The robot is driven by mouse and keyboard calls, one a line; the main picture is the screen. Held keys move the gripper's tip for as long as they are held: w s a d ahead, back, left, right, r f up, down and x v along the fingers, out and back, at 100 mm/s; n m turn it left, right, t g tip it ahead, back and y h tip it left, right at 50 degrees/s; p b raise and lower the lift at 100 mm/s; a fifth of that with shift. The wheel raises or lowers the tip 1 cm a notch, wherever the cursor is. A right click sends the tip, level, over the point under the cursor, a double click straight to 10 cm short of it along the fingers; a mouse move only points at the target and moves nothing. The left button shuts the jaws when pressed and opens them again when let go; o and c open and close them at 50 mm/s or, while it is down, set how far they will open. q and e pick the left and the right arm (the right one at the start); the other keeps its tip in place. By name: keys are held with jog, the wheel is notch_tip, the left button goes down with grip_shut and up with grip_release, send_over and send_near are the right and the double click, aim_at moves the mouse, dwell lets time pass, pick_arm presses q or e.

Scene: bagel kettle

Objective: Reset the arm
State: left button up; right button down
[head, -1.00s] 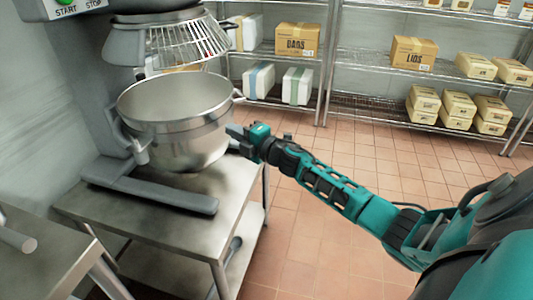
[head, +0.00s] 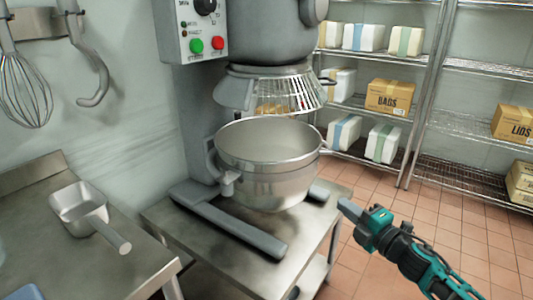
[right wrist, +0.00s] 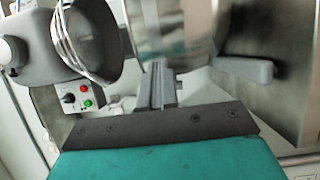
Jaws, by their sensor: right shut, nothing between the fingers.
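My right gripper (head: 346,207) is shut and empty, to the right of the mixer bowl and apart from it in the head view. Its shut fingers also show in the right wrist view (right wrist: 158,88). The steel mixer bowl (head: 268,180) is held in the grey stand mixer (head: 185,120), under the wire guard (head: 275,90). The bowl shows blurred at the top of the right wrist view (right wrist: 170,30). My left gripper is not in view.
The mixer stands on a steel table (head: 170,225). A metal scoop (head: 80,205) lies on the left counter (head: 45,245). A whisk (head: 28,85) and a hook (head: 92,65) hang on the wall. Wire shelves (head: 440,165) with boxes stand behind. Tiled floor (head: 485,250) is free at right.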

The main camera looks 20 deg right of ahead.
pick_arm(q)
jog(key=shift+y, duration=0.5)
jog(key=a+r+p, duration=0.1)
jog(key=p, duration=0.1)
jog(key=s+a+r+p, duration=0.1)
jog(key=p, duration=0.2)
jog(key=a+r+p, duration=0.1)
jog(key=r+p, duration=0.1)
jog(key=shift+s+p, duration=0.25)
jog(key=shift+p, duration=0.15)
pick_arm(e)
jog(key=s+a+f+m+g+h, duration=0.1)
jog(key=s+a+f+m+g, duration=0.2)
jog(key=s+a+m, duration=0.6)
jog(key=s+a+f+m+g, duration=0.4)
jog(key=s+a+f+m, duration=0.3)
jog(key=s, duration=0.5)
jog(key=a+m, duration=0.2)
jog(key=shift+a+h, duration=0.3)
jog(key=shift+h, duration=0.1)
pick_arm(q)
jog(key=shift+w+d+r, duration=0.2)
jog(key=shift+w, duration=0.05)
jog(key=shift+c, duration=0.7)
pick_arm(e)
jog(key=shift+d, duration=0.1)
